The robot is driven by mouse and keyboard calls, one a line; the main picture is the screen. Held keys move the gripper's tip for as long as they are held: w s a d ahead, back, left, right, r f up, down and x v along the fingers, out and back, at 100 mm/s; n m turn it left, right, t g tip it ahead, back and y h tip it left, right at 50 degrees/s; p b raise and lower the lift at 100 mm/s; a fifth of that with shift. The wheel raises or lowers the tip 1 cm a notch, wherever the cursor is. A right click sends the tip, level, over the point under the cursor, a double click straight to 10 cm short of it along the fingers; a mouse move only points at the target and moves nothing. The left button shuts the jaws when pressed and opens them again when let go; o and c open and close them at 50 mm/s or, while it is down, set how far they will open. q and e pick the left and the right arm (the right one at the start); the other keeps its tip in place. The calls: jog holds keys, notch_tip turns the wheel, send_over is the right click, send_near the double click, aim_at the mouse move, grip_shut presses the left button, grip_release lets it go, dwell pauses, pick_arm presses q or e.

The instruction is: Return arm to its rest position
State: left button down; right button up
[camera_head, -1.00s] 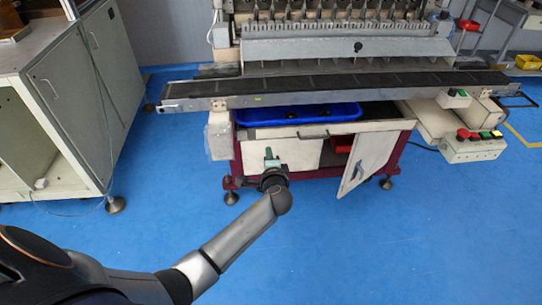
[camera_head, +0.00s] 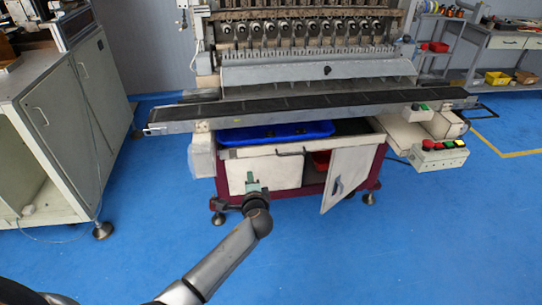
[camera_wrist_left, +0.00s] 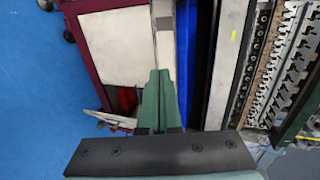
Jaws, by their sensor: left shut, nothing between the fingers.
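My left gripper (camera_head: 251,184) is in front of the machine's white lower cabinet panel, apart from anything I can make out in its jaws. In the left wrist view its green fingers (camera_wrist_left: 158,100) are together and empty. My left arm comes in from the bottom left and is stretched out forward over the blue floor. The coil winder (camera_head: 315,60) stands ahead, with a long dark conveyor rail (camera_head: 320,100) across its front. My right gripper is not in view.
The winder's cabinet door (camera_head: 345,180) hangs open to the right of my gripper. A blue tray (camera_head: 275,134) sits above, under the rail. A control box (camera_head: 438,157) sticks out at right. A grey cabinet (camera_head: 65,110) stands at left. The blue floor in front is clear.

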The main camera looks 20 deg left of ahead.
pick_arm(q)
jog(key=s+d+f+n+g+h+p, duration=0.1)
jog(key=s+d+f+n+h, duration=0.2)
jog(key=s+f, duration=0.4)
jog(key=s+d+f+n+g+h+p, duration=0.1)
jog(key=s+d+f+h, duration=0.3)
jog(key=s, duration=0.5)
jog(key=s+d+r+n+g+h+p, duration=0.1)
jog(key=s+d+n+h, duration=0.2)
jog(key=s, duration=1.1)
jog(key=d+n, duration=0.2)
jog(key=d, duration=0.2)
jog(key=shift+s, duration=0.15)
jog(key=shift+d, duration=0.1)
